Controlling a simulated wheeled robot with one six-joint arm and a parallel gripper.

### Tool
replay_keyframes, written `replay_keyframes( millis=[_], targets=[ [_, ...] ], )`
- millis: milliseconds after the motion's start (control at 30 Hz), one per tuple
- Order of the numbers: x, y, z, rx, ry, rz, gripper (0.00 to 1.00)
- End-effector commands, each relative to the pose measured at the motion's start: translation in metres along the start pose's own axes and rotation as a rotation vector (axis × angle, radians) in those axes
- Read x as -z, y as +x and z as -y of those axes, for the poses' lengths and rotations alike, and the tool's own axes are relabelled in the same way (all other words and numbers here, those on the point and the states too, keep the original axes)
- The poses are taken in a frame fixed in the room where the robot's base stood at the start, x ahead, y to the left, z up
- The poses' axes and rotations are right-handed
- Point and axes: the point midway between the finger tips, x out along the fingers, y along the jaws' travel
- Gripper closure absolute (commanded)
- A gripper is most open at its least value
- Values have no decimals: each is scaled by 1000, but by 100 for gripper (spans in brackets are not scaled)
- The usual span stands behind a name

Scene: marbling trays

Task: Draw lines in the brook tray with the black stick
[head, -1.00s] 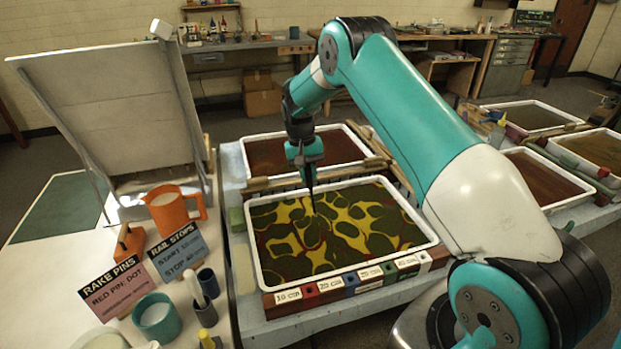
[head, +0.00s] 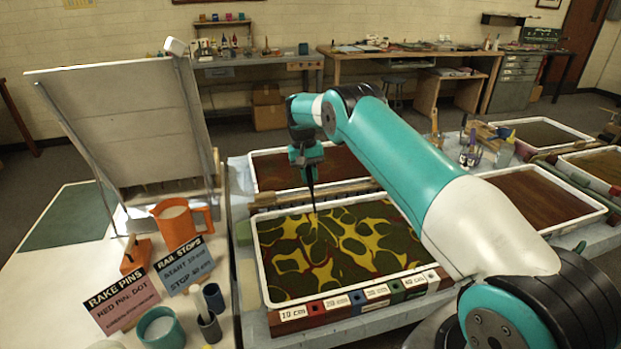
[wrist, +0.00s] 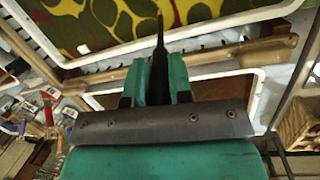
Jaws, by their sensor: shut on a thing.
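My gripper (head: 307,163) is shut on the black stick (head: 312,195), which points down over the near marbled tray (head: 262,275). The stick's tip is close to the tray's far side, at or just above the surface; I cannot tell contact exactly. The tray is white-rimmed, with a dark green, yellow and red pattern and drawn-out streaks below the tip. No name for the tray is readable. In the wrist view, the stick (wrist: 160,32) stands between the teal fingers of my gripper (wrist: 158,75), with the pattern beyond it.
A rail with length labels and coloured blocks (head: 360,298) runs along the tray's front. A wooden comb-like bar (wrist: 210,62) lies behind the tray. A brown tray (head: 270,188) is farther back, others at right. An orange jug (head: 182,222), signs and cups stand at left.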

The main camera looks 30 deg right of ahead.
Motion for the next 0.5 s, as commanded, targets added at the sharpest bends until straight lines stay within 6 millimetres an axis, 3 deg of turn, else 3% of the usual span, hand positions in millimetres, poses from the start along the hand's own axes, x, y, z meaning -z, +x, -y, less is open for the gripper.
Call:
replay_keyframes(
  millis=[200,500],
  targets=[
    [-3,-20,-2,0,0,-2,100],
    [-5,-32,-4,0,0,-1,100]
  ],
)
